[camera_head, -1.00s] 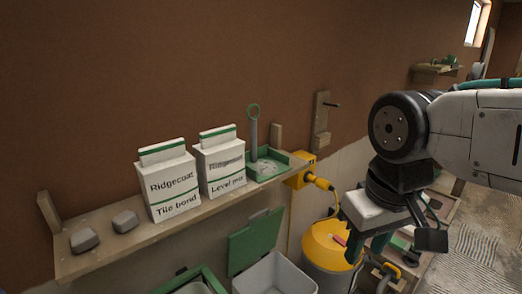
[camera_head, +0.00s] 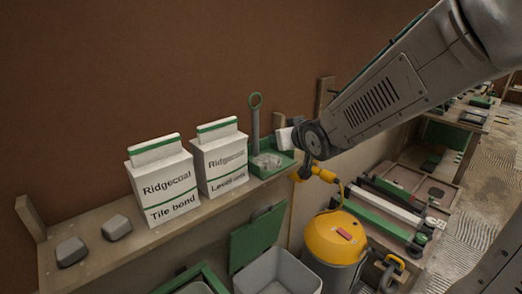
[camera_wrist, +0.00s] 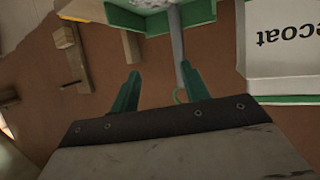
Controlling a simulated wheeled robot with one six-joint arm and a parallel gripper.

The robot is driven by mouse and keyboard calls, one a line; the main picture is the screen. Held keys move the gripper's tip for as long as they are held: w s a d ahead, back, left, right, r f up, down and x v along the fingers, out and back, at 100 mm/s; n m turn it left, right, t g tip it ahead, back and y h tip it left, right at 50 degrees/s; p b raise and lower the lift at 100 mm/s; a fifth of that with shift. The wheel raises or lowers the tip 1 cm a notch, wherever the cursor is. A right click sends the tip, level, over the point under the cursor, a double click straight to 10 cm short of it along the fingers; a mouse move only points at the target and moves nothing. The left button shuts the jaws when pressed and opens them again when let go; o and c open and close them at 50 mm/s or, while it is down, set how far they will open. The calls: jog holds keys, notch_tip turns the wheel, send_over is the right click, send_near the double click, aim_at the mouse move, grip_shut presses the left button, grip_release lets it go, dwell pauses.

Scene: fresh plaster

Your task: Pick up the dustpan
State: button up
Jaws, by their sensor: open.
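The dustpan (camera_head: 255,128) stands on the wooden shelf in the head view, with a grey upright handle, a green ring on top and a green pan holding grey bits. In the wrist view its handle (camera_wrist: 178,45) hangs from the top, upside down, and the ring shows near the right finger. My gripper (camera_wrist: 158,90) is open, with two green fingers and nothing between them. The right finger overlaps the handle in that view; I cannot tell whether they touch. In the head view my arm reaches to just right of the dustpan and the fingers are hidden.
Two white bags, Tile bond (camera_head: 165,185) and Level mix (camera_head: 220,163), stand left of the dustpan. Two grey blocks lie at the shelf's (camera_head: 120,260) left end. A yellow vacuum (camera_head: 335,238) and an open grey bin (camera_head: 280,275) are below. The brown wall is close behind.

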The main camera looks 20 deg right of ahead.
aim_at(257, 118)
jog(key=w+a+t+y, duration=0.1)
jog(key=w, duration=0.3)
jog(key=w+a+t+y, duration=0.1)
jog(key=w+t, duration=0.1)
jog(key=w, duration=0.3)
jog(key=w+a+r+n+t+y, duration=0.1)
jog(key=w+a, duration=0.1)
jog(key=w, duration=0.2)
jog(key=shift+w, duration=0.2)
jog(key=shift+r, duration=0.1)
grip_shut()
